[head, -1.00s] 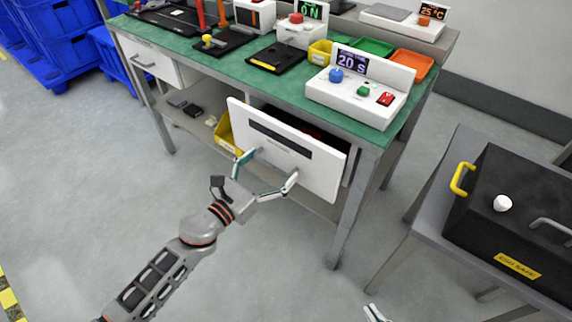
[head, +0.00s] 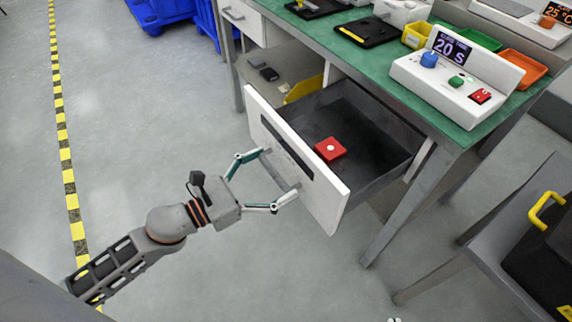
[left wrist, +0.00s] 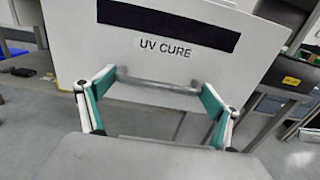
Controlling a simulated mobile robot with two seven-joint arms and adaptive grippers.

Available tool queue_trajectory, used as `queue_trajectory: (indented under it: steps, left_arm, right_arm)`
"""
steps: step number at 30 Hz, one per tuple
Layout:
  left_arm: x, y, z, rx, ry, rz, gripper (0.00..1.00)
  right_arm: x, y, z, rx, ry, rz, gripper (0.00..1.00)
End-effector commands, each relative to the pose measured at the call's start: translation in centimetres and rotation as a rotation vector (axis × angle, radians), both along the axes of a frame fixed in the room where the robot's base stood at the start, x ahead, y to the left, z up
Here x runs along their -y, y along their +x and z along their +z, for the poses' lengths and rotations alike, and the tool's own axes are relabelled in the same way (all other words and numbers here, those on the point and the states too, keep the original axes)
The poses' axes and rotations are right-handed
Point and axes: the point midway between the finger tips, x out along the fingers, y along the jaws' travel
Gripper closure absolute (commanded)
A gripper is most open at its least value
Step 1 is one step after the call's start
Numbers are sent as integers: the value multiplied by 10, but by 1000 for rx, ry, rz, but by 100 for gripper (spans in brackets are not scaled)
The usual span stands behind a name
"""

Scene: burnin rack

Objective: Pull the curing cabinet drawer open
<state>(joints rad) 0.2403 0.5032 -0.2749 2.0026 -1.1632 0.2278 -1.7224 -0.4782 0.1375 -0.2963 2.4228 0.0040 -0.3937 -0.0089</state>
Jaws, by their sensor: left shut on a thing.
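The curing cabinet drawer (head: 345,195) hangs under the green-topped bench and stands well open in the head view. Its white front carries a dark strip, and the left wrist view shows the front (left wrist: 185,62) with a UV CURE label. A red square piece with a pale round centre (head: 330,149) lies inside on the dark drawer floor. My left gripper (head: 281,171) is shut on the drawer handle (left wrist: 160,83), with its fingers at the two ends of the bar. Only a sliver of my right gripper (head: 394,319) shows at the bottom edge.
A control box reading 20 S (head: 455,75) stands on the bench (head: 400,100). Yellow, green and orange bins are behind it. A bench leg (head: 400,205) stands right of the drawer. A side table with a black case (head: 545,255) is at right.

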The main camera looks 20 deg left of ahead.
Motion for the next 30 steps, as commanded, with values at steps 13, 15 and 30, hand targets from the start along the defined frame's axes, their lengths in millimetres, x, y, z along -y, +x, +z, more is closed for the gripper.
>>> queue_trajectory:
  steps: [13,15,30]
  left_arm:
    - [0,-6,0,-4,-6,-8,48]
    - [0,-5,-1,-4,-6,-8,4]
    - [-13,-21,-1,-5,-4,-1,4]
  right_arm:
    - [-2,3,2,9,3,6,100]
    - [-1,3,2,9,1,7,100]
    - [0,-1,-2,-3,-5,6,100]
